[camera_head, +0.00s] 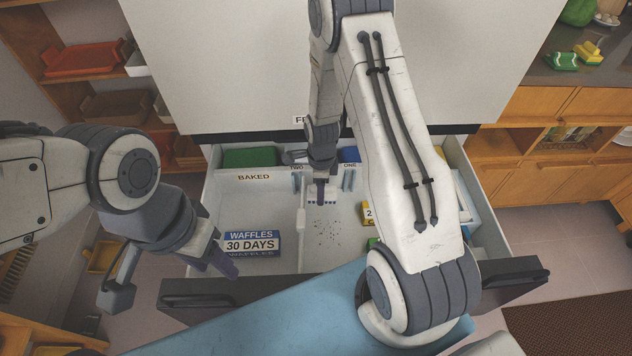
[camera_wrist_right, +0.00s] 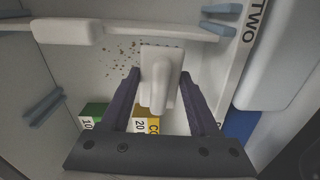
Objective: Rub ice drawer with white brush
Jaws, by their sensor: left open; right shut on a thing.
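The open white drawer (camera_head: 312,257) extends from the fridge front, and dark specks (camera_head: 327,233) are scattered on its floor. My right gripper (camera_head: 320,180) is inside the drawer area, pointing down and shut on the white brush (camera_wrist_right: 160,85). In the right wrist view the brush is between the two dark fingers, with the specks (camera_wrist_right: 122,58) beside it to the left. I cannot tell whether the brush touches the floor. My left gripper (camera_head: 218,262) is open and empty near the drawer's left side. My right arm hides part of the drawer's right side.
A blue-and-white waffles box (camera_head: 252,243) stands at the drawer's front left. A yellow box (camera_head: 368,213) is right of the specks. A green item (camera_head: 250,157) lies in the rear "BAKED" section. Dark handles (camera_head: 500,290) edge the drawer front. A counter (camera_head: 560,80) is at upper right.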

